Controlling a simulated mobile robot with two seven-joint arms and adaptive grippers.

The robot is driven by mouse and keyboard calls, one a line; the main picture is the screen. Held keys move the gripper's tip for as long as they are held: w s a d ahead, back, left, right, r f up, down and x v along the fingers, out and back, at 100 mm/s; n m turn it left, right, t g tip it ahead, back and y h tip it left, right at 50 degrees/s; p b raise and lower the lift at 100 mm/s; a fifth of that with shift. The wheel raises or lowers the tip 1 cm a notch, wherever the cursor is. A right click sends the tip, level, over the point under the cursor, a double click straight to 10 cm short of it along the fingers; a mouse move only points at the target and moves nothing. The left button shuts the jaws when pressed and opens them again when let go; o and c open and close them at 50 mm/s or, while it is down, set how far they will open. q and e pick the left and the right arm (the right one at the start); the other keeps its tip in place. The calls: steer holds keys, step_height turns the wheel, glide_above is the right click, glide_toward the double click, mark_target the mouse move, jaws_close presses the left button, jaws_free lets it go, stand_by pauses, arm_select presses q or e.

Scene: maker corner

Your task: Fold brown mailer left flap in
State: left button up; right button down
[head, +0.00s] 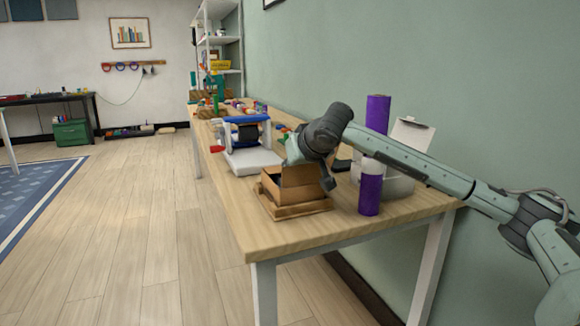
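The brown mailer (297,210) sits near the front edge of the wooden table, with its top open. A brown panel (301,176) stands up at its far side; I cannot tell which flap it is. My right arm comes in from the right, and my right gripper (328,184) hangs over the mailer's right far side. A dark finger shows close to the upright panel; I cannot tell whether it touches. The wrist hides the rest of the gripper, so its opening is unclear. My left gripper is not in view.
Purple-and-white rolls (370,190) stand right of the mailer, near a light open-lidded box (398,186). A blue-framed device (246,132) on a white base (252,160) stands behind left. Clutter fills the far table. The table's front right corner (420,207) is bare.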

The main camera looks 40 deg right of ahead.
steer(key=shift+r+p, duration=0.65)
steer(key=shift+r, duration=0.25)
steer(key=p+v, duration=0.1)
steer(key=v, duration=1)
steer(key=shift+s+f, duration=0.2)
steer(key=shift+s, duration=0.2)
steer(key=shift+a, duration=0.15)
